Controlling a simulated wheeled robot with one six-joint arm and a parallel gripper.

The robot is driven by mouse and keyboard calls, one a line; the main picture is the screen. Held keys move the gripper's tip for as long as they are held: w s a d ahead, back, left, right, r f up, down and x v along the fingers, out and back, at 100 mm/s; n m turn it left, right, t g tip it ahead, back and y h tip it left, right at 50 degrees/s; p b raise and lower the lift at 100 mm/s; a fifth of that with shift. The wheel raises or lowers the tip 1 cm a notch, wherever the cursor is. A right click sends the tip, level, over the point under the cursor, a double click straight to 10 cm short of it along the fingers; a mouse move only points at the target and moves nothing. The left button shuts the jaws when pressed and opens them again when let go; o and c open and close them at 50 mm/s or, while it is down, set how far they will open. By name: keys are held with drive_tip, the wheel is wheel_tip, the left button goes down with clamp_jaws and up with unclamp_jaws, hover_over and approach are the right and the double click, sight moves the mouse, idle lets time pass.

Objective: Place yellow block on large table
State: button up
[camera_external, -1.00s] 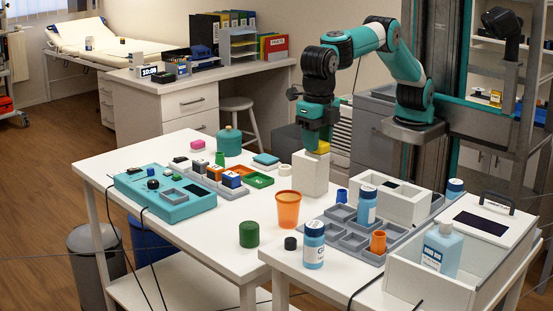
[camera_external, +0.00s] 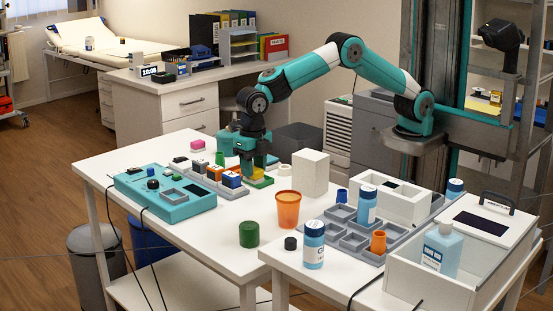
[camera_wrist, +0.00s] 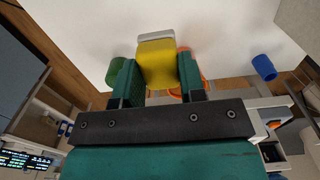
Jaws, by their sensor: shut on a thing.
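The yellow block (camera_wrist: 157,62) is between my two fingers in the wrist view. My gripper (camera_external: 250,174) is shut on it. The fingers also show in the wrist view (camera_wrist: 157,80).
A tall white block (camera_external: 311,174) stands to the right of my gripper, with an orange cup (camera_external: 288,210) in front. Small coloured blocks in a grey rack (camera_external: 212,180) are close on the left. The table's front middle is clear around a green cylinder (camera_external: 249,234).

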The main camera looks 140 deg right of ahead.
wheel_tip(320, 180, down, 11)
drive_tip(key=shift+r+p, duration=0.2)
drive_tip(key=shift+p, duration=0.15)
drive_tip(key=shift+f, duration=0.1)
drive_tip(key=o, duration=0.9)
wheel_tip(320, 180, up, 12)
drive_tip(key=shift+f+b, duration=0.2)
drive_tip(key=shift+b, duration=0.4)
drive_tip(key=s+a+r+m+y, duration=0.1)
drive_tip(key=s+a+r+m, duration=0.1)
drive_tip(key=s+a+r, duration=0.35)
drive_tip(key=s+a+r+m, duration=0.2)
drive_tip(key=s+a, duration=0.4)
drive_tip(key=a, duration=0.2)
drive_tip(key=s+a+r+m+y, duration=0.1)
drive_tip(key=s+a+r, duration=0.35)
drive_tip(key=a, duration=0.25)
drive_tip(key=s+a+m, duration=0.2)
drive_tip(key=s+a, duration=0.1)
drive_tip(key=s, duration=0.5)
drive_tip(key=s+a+f+m+y, duration=0.1)
drive_tip(key=s+a+m, duration=0.1)
drive_tip(key=s, duration=0.6)
drive_tip(key=s+a+f+m+y, duration=0.1)
drive_tip(key=s+a+m, duration=0.1)
drive_tip(key=s, duration=0.6)
drive_tip(key=shift+a, duration=0.85)
